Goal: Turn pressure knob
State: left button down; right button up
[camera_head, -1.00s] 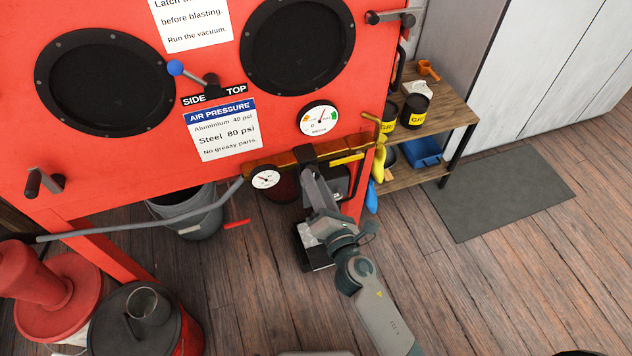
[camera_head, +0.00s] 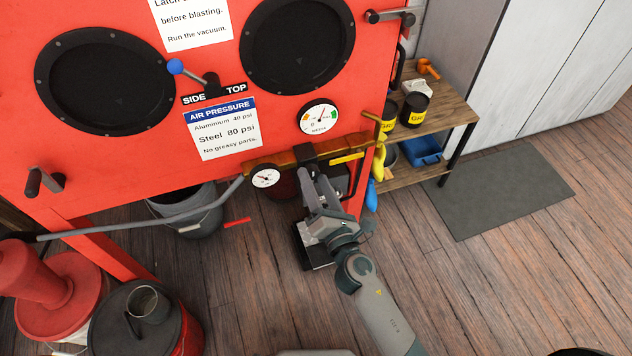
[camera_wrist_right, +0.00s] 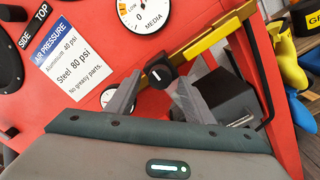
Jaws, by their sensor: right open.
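The pressure knob is black with a white mark and sits on the wooden-coloured bar below the cabinet front; in the right wrist view the knob (camera_wrist_right: 157,75) is at upper centre. In the head view the knob (camera_head: 305,152) shows as a small dark block. My right gripper (camera_head: 313,177) is open just below it, fingers pointing at it. In the wrist view the fingertips of the right gripper (camera_wrist_right: 158,88) stand either side of the knob's lower part; whether they touch it I cannot tell. The small pressure gauge (camera_head: 265,177) is left of the knob. My left gripper is not in view.
The red blast cabinet (camera_head: 210,75) fills the upper left, with an air pressure sign (camera_head: 222,130) and a media gauge (camera_head: 318,119). A yellow-handled lever (camera_head: 347,158) is just right of the knob. A grey bucket (camera_head: 190,213) stands below.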

jog(key=shift+s, duration=0.15)
jog(key=shift+s+d+f, duration=0.1)
jog(key=shift+s+d, duration=0.15)
jog(key=shift+s, duration=0.3)
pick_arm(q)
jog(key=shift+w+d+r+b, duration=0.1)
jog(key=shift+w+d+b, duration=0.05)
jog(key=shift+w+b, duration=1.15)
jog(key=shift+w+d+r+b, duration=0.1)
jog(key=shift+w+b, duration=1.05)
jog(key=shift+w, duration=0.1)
pick_arm(e)
jog(key=v, duration=1.6)
